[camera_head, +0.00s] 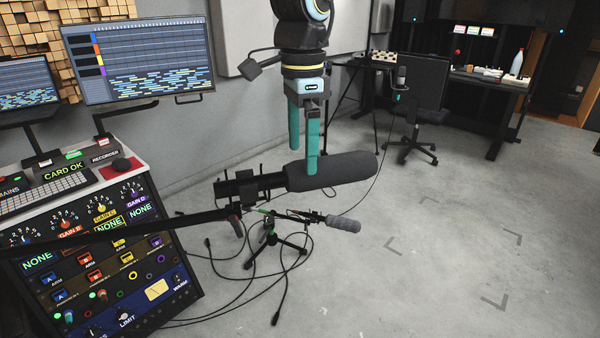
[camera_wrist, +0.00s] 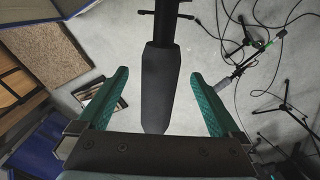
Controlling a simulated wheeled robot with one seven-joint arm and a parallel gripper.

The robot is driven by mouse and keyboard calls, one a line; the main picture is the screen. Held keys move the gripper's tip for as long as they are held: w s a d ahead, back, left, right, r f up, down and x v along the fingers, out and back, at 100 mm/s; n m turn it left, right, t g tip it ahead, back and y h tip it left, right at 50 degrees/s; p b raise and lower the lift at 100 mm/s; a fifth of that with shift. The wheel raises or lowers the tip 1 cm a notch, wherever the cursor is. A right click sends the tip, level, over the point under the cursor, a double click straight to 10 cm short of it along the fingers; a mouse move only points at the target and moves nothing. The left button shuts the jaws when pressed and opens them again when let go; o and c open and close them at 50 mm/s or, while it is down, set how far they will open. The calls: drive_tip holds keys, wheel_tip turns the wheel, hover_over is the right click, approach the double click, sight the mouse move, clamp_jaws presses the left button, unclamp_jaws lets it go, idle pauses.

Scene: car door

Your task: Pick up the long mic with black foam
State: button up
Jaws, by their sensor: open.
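The long mic with black foam (camera_head: 332,171) is held level on a black boom pole (camera_head: 120,227) in the head view. Its thick foam end points right. My gripper (camera_head: 303,160) is open and points down at the foam, with one finger overlapping the foam in the picture. In the wrist view the foam (camera_wrist: 161,88) runs lengthwise between the two spread teal fingers of my gripper (camera_wrist: 160,85), with a gap on each side. I cannot tell exactly how far the fingertips reach down beside it.
A smaller mic with grey foam (camera_head: 343,223) sits on a low tripod (camera_head: 272,250) below, among loose cables. A recorder console (camera_head: 100,240) stands at the left. A desk (camera_head: 480,85) and chair (camera_head: 415,130) are at the back right. The floor at right is clear.

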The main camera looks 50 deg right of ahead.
sight(299, 162)
drive_tip(key=shift+w+a+f+p, duration=0.1)
drive_tip(key=shift+f+p, duration=0.3)
drive_tip(key=shift+f, duration=1.05)
drive_tip(key=shift+w+a+f+p, duration=0.1)
drive_tip(key=shift+f+p, duration=0.3)
drive_tip(key=shift+f, duration=1.05)
drive_tip(key=c, duration=1.5)
